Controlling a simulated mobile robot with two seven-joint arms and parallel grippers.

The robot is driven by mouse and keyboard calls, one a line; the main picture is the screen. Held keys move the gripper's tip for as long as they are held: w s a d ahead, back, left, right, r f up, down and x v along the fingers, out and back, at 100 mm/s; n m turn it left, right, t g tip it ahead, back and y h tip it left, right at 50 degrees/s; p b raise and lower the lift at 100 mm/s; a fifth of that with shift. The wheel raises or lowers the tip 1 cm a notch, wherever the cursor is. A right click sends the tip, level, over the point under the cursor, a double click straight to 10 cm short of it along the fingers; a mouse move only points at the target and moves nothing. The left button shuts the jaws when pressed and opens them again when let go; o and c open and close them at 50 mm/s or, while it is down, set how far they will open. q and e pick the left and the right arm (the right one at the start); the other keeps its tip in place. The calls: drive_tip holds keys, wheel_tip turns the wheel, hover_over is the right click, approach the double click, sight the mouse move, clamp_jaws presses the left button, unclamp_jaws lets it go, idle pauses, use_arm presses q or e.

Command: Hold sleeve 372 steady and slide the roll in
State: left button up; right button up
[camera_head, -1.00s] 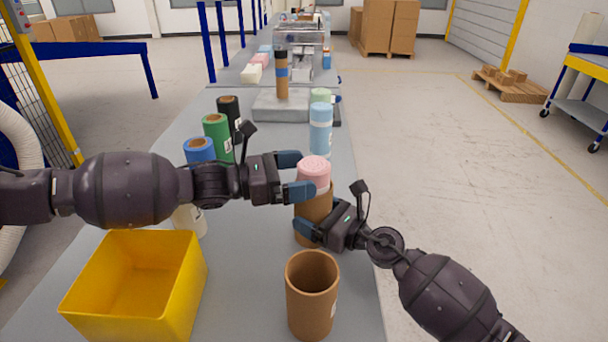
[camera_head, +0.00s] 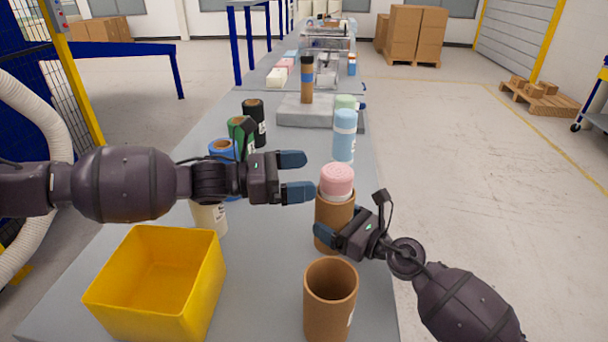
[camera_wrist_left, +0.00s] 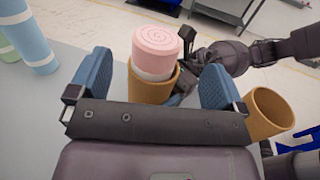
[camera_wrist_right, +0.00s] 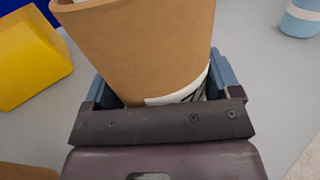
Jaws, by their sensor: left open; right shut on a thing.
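The brown cardboard sleeve (camera_head: 331,217) stands upright on the table, and my right gripper (camera_head: 328,238) is shut on its lower part. In the right wrist view the sleeve (camera_wrist_right: 140,50) fills the jaws; its label is mostly hidden, so I cannot read the number. The pink foam roll (camera_head: 337,180) sits in the sleeve's mouth with its top and a white band above the rim. My left gripper (camera_head: 305,176) is open and empty, left of the roll and apart from it. In the left wrist view the roll (camera_wrist_left: 157,48) shows beyond the open fingers.
An empty brown sleeve (camera_head: 330,300) stands nearer me. A yellow bin (camera_head: 205,290) is at front left. Blue (camera_head: 344,135) and green (camera_head: 345,102) rolls stand behind. Several coloured sleeves stand behind my left arm. A grey slab (camera_head: 290,112) lies farther back.

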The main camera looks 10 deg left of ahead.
drive_tip(key=o, duration=0.8)
